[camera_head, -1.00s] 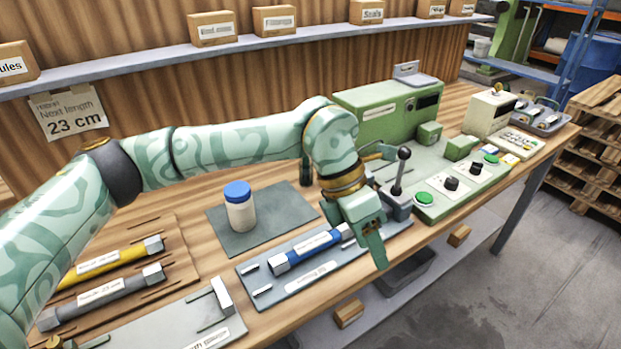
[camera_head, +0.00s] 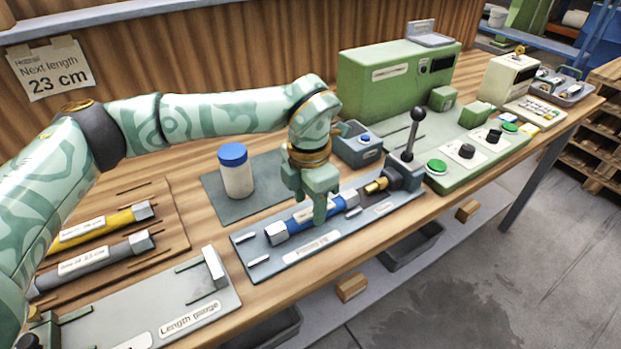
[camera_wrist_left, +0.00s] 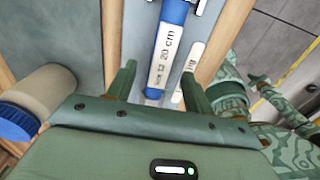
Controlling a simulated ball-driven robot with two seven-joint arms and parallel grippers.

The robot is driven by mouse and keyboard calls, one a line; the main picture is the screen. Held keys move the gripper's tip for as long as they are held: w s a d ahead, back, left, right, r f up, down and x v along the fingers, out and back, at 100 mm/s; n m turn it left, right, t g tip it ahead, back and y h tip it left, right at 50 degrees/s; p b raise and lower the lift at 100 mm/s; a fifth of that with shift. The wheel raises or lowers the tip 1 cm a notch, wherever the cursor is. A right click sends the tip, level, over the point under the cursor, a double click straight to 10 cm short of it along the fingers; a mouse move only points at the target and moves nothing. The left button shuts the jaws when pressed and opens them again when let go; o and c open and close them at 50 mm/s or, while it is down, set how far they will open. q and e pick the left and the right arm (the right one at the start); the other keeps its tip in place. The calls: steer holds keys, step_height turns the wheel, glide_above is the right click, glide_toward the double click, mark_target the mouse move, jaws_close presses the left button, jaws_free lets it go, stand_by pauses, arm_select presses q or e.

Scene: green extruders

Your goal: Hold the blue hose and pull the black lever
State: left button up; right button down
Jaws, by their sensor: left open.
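The blue hose (camera_head: 341,205) lies on a grey plate (camera_head: 290,262), with metal end pieces and a white label reading 20 cm in the left wrist view (camera_wrist_left: 166,55). My left gripper (camera_head: 309,213) is over the hose, pointing down. Its fingers are open, one on each side of the hose in the left wrist view; I cannot tell whether they touch it. The black lever (camera_head: 414,137) stands upright with a ball knob at the plate's right end, beside a brass fitting (camera_head: 377,186) facing the hose.
A white jar with a blue lid (camera_head: 237,178) stands on a mat behind the left gripper. Yellow (camera_head: 105,225) and grey (camera_head: 100,258) hoses lie at left. The green machine (camera_head: 390,85) stands behind the lever.

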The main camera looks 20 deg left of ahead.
mark_target(309, 213)
arm_select(q)
step_height(309, 213, down, 3)
steer(key=shift+f+b, duration=0.2)
steer(key=shift+b, duration=0.15)
steer(key=shift+c, duration=0.3)
